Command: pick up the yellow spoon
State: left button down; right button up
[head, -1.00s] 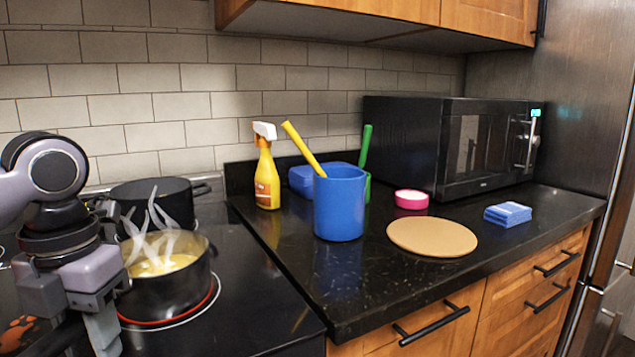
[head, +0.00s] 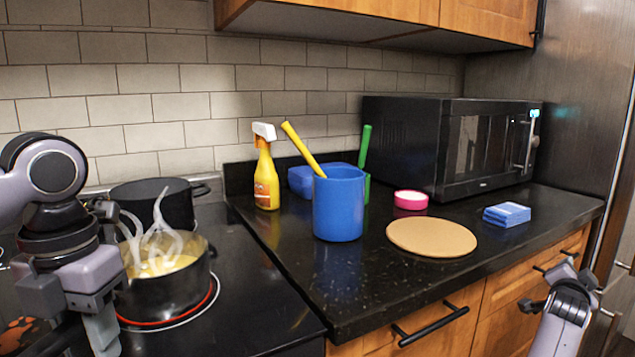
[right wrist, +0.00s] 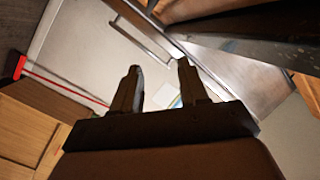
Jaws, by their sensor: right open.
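The yellow spoon (head: 302,148) stands tilted in a blue cup (head: 339,204) on the black counter. Its yellow handle sticks out over the rim to the upper left, and its lower end is hidden inside the cup. My right gripper (right wrist: 160,68) is open and empty in the right wrist view, with its two fingers apart. In the head view the right arm is at the lower right, in front of the counter and well away from the spoon. My left gripper (head: 92,318) is at the lower left by the stove; its jaw state is unclear.
A steaming pot (head: 168,275) sits on a glowing burner, with a black pot (head: 152,200) behind. A yellow spray bottle (head: 266,178), green-handled utensil (head: 364,150), round tan board (head: 432,237), pink-sided round item (head: 411,200), blue sponge (head: 506,214) and microwave (head: 455,145) are on the counter.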

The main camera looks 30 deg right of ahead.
jog(key=s+d+r+m+g+h, duration=0.1)
jog(key=s+r+m+g, duration=0.25)
jog(key=r, duration=0.35)
jog(key=s+d+r+m+g+h, duration=0.1)
jog(key=s+r+m+g, duration=0.1)
jog(key=s+r+m, duration=0.4)
jog(key=w+a+r+n+t, duration=0.6)
jog(key=w+a+r+n, duration=0.45)
jog(key=w+r, duration=0.35)
jog(key=w+a+r+n+t+y, duration=0.1)
jog(key=w+a+r+n+t, duration=0.1)
jog(key=w+a+n+t, duration=0.55)
jog(key=n+t+y, duration=0.4)
jog(key=n+y, duration=0.7)
jog(key=n, duration=0.6)
send_near(301, 148)
jog(key=shift+m, duration=0.25)
jog(key=shift+x, duration=5.45)
